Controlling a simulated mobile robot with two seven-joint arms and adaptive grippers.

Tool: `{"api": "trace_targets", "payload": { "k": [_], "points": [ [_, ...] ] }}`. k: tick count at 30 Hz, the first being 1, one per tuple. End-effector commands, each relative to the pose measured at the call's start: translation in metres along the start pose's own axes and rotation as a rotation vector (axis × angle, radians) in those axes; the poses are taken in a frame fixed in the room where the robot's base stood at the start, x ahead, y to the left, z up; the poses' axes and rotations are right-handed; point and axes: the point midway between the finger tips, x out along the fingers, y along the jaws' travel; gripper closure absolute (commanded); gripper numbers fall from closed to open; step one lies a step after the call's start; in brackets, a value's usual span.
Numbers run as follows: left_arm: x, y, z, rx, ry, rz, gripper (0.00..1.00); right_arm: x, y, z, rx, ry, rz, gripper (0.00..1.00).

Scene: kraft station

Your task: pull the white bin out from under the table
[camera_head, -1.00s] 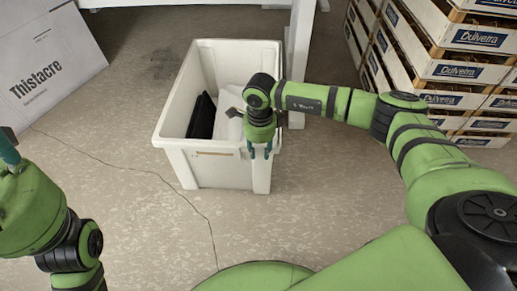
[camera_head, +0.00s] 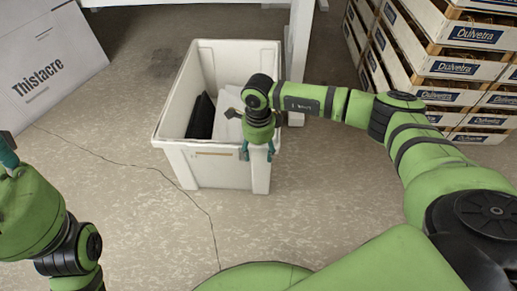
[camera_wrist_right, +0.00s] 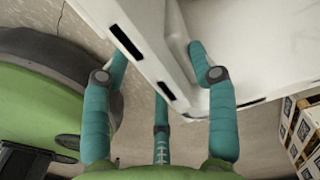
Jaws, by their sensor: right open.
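The white bin (camera_head: 215,168) stands upright on the floor, beside a leg of the white table (camera_head: 200,2). A black item (camera_head: 201,117) and a pale item (camera_head: 229,125) lie inside it. My right gripper (camera_head: 258,151) is at the bin's near wall, close to its right corner. Its fingers are spread open on either side of the rim. In the right wrist view, the bin's wall (camera_wrist_right: 150,50) runs between the teal fingers; I cannot tell whether they touch it. My left gripper (camera_head: 8,152) shows only partly at the left edge, its jaws cut off.
Stacked crates (camera_head: 455,68) stand at the right, close to my right arm. A Thistacre carton (camera_head: 45,60) is at the left. The table leg (camera_head: 299,60) stands just right of the bin. The floor (camera_head: 150,220) in front of the bin is clear.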

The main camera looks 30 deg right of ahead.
Motion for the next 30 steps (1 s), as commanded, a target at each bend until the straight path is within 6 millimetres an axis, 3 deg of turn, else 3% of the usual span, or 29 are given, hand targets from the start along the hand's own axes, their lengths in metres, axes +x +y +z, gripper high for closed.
{"api": "trace_targets", "payload": {
  "k": [8,21,30],
  "points": [
    [0.001,0.0,0.0,0.001,0.002,0.002,0.6,-0.019,-0.003,0.0,0.003,-0.003,-0.007,0.42],
    [0.0,0.0,0.0,0.0,0.001,0.0,0.6,-0.105,-0.001,0.001,0.001,-0.002,-0.003,0.42],
    [0.0,0.0,0.0,0.0,0.001,0.0,0.6,-0.121,0.0,0.0,0.0,0.0,0.0,0.42]
  ]
}}
